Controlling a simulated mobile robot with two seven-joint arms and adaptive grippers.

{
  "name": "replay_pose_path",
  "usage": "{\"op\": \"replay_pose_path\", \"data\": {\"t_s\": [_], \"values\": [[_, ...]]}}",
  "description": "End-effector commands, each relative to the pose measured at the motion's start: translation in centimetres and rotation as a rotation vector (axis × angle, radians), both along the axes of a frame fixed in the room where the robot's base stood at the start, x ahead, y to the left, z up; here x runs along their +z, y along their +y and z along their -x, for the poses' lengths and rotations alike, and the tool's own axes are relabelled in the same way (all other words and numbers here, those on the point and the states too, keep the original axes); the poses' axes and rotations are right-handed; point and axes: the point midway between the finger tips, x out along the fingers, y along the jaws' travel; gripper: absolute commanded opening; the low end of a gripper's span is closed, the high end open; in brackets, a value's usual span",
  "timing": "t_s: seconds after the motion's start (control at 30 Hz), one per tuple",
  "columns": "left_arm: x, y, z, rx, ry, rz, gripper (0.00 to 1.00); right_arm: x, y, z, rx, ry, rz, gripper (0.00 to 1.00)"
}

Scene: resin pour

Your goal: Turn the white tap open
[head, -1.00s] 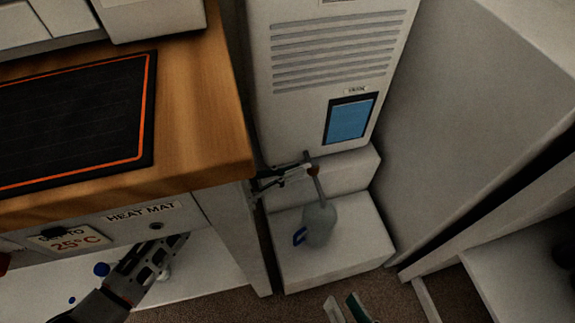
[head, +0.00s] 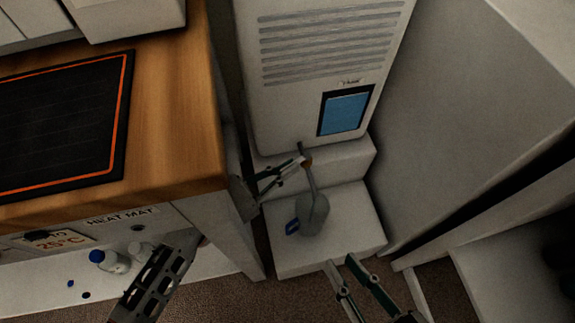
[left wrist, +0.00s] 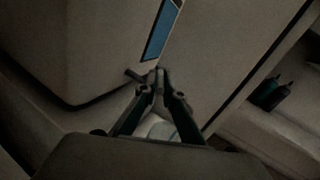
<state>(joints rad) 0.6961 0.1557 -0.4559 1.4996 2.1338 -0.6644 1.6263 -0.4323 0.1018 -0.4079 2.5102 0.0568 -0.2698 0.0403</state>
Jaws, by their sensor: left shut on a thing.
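A pale cabinet (head: 322,65) with a vent grille and a blue panel carries the tap at its lower front edge. A short dark stub (head: 301,147) and a small brown-orange piece (head: 307,162) show there. My left gripper (head: 304,162) is shut at this spot, its fingertips on the tap and hiding most of it. In the left wrist view the closed fingertips (left wrist: 158,74) sit just right of the stub (left wrist: 132,74). A grey jug (head: 313,217) with a blue part stands below; a thin grey strip runs from the fingertips down to it. My right gripper (head: 339,260) is open and empty.
The jug stands on a pale step (head: 352,228) in front of the cabinet. A wooden bench (head: 185,130) with a black heat mat (head: 60,130) is at left, its leg close to my left gripper. Bottles (head: 112,260) stand below it. A pale panel (head: 460,110) bounds the right.

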Motion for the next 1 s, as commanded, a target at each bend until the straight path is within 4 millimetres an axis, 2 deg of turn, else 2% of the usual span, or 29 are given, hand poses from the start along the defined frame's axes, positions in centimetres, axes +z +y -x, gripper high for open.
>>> {"op": "replay_pose_path", "data": {"t_s": [0.37,0.4,0.47,0.83,1.0], "values": [[-0.1,0.0,0.2,0.0,0.001,-0.002,0.0,0.0,0.1,0.0,-0.004,0.002,-0.006,0.23],[-0.1,0.0,0.2,0.0,0.001,-0.002,0.11,0.0,0.1,0.0,-0.003,0.002,-0.006,0.23],[-0.1,0.0,0.2,0.0,0.002,-0.001,0.26,0.0,0.1,0.0,-0.003,0.002,-0.006,0.23],[0.1,0.0,0.1,0.001,-0.001,-0.001,0.26,0.0,0.2,0.1,-0.004,0.004,-0.006,0.23],[1.7,0.1,0.0,0.0,-0.003,-0.002,0.26,0.0,0.1,0.0,-0.003,0.003,-0.006,0.23]]}}
